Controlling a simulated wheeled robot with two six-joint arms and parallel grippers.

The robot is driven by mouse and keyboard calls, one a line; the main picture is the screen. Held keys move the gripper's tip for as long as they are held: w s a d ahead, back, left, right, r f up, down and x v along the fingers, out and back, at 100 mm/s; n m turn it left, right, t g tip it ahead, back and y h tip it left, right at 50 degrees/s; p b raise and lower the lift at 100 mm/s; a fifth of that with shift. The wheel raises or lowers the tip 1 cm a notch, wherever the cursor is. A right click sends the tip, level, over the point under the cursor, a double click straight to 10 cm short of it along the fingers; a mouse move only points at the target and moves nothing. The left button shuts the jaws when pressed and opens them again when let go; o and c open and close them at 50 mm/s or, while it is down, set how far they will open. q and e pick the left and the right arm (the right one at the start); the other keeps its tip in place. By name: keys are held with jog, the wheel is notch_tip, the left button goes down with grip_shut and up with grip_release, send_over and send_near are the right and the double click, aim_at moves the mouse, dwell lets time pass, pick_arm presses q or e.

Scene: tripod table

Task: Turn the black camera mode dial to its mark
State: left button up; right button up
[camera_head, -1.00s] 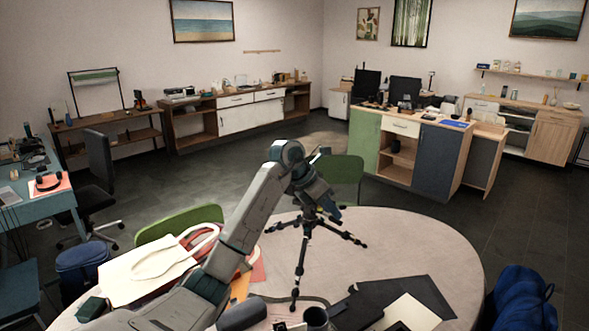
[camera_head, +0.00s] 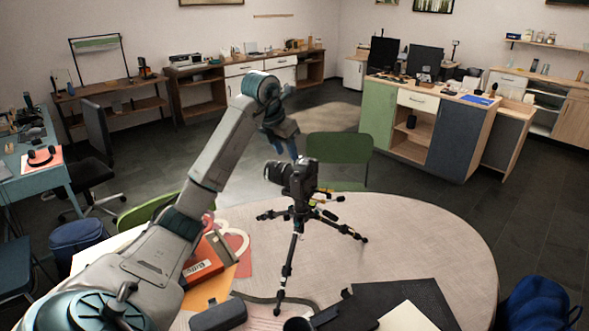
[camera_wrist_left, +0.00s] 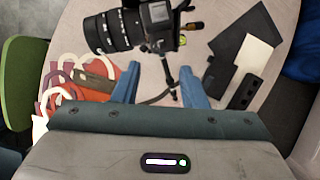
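A black camera (camera_head: 298,178) with a long lens stands on a tripod (camera_head: 296,222) on the round table. In the left wrist view the camera (camera_wrist_left: 155,22) is at the top, its lens (camera_wrist_left: 108,32) pointing left. The black mode dial is too small and dark to make out. My left gripper (camera_head: 284,150) is above and just behind the camera in the head view, apart from it. In the left wrist view its two blue fingers (camera_wrist_left: 158,68) are spread with nothing gripped between them. My right gripper is not in view.
The pale round table (camera_head: 420,235) is bare at its right. A black folder (camera_head: 400,300), white paper, a dark case (camera_head: 218,316) and an orange-red book (camera_head: 203,262) lie near its front and left. A green chair (camera_head: 340,150) stands behind the table.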

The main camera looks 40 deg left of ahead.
aim_at(296, 172)
pick_arm(q)
jog(key=x, duration=0.2)
jog(key=p+x, duration=0.1)
jog(key=x, duration=0.1)
jog(key=p+x, duration=0.1)
jog(key=x, duration=0.1)
jog(key=shift+w+d+f, duration=0.1)
jog(key=shift+w, duration=0.3)
jog(key=shift+w+f, duration=0.1)
jog(key=shift+f, duration=0.55)
grip_shut()
